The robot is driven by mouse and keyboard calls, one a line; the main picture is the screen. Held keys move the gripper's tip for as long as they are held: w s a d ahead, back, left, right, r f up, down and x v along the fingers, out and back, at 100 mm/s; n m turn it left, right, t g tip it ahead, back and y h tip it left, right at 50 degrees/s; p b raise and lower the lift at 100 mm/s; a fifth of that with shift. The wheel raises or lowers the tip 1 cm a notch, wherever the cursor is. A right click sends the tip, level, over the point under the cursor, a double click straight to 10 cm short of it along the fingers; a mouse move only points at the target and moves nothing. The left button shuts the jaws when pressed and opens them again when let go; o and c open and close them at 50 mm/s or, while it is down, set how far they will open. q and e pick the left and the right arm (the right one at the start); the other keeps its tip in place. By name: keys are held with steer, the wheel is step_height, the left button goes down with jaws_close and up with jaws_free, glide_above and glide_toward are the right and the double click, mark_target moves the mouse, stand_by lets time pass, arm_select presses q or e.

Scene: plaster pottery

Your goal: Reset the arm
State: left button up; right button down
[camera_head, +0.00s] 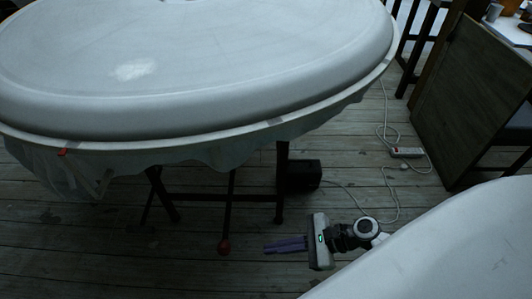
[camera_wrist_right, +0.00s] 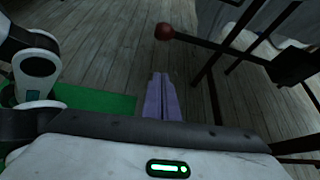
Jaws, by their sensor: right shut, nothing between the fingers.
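My right gripper (camera_head: 268,248) shows low in the middle of the head view, over the plank floor and below the level of the white table. Its two purple fingers lie together and point left, with nothing between them. In the right wrist view the same fingers (camera_wrist_right: 161,88) are side by side in the middle, pointing away over the floor. My left gripper is in neither view.
A large round white plaster form (camera_head: 190,60) on a dark-legged stand fills the upper left. A red knob (camera_head: 224,246) hangs near my right gripper. A black box (camera_head: 303,175), a power strip (camera_head: 407,152) and a cable lie behind. A wooden board (camera_head: 465,100) stands right.

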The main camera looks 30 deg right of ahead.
steer(key=s+a+f+n+g+h+p, duration=0.15)
steer(key=s+f+n+h, duration=0.3)
steer(key=n, duration=0.65)
step_height(320, 180, up, 6)
steer(key=a+n+t+h, duration=0.2)
steer(key=n+t+h, duration=0.1)
steer(key=n, duration=1.1)
steer(key=shift+s+a+r+n, duration=0.15)
steer(key=shift+s+a+n, duration=0.1)
steer(key=shift+a+n, duration=0.15)
